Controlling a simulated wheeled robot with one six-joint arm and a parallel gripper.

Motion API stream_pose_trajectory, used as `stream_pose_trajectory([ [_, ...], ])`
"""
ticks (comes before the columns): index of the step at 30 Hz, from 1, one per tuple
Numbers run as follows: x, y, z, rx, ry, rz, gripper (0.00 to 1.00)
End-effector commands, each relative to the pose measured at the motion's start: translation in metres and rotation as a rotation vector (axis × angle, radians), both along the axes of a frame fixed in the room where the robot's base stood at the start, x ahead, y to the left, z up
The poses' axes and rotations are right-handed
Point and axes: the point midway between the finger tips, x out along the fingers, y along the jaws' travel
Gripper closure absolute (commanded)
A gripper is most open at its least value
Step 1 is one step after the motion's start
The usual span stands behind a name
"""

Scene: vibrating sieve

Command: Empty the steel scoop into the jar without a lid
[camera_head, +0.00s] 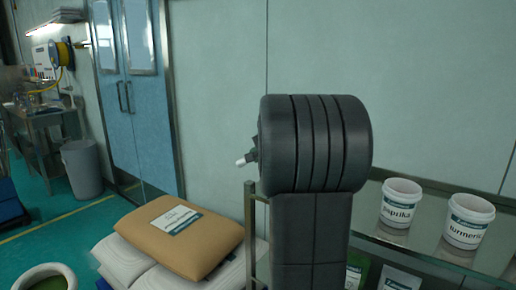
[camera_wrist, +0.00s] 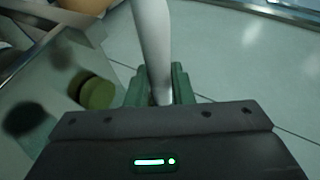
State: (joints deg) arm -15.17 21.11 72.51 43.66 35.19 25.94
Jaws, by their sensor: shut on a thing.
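My gripper (camera_wrist: 160,88) shows in the wrist view with its green fingers shut on a long pale grey handle-like piece (camera_wrist: 151,38). That piece runs from between the fingers out of the top of the picture; its far end is not in view, so I cannot tell whether it holds anything. It looks like the handle of the steel scoop. I cannot make out a jar without a lid in either view.
A paprika tub (camera_head: 401,203) and a turmeric tub (camera_head: 467,221) stand on a steel shelf (camera_head: 421,242) at the right. A brown sack (camera_head: 180,236) lies on white sacks (camera_head: 130,262). The wrist view shows a green round thing (camera_wrist: 97,93) and a steel bar (camera_wrist: 62,35) at the left.

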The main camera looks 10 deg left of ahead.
Motion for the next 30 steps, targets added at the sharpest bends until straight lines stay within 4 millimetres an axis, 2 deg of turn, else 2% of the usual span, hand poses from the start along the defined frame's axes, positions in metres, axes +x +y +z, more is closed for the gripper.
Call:
stream_pose_trajectory([
  [1,0.0002,0.0006,0.0051,-0.011,0.006,0.000,1.00],
  [30,0.0020,0.0056,0.0142,-0.200,0.083,0.000,1.00],
])
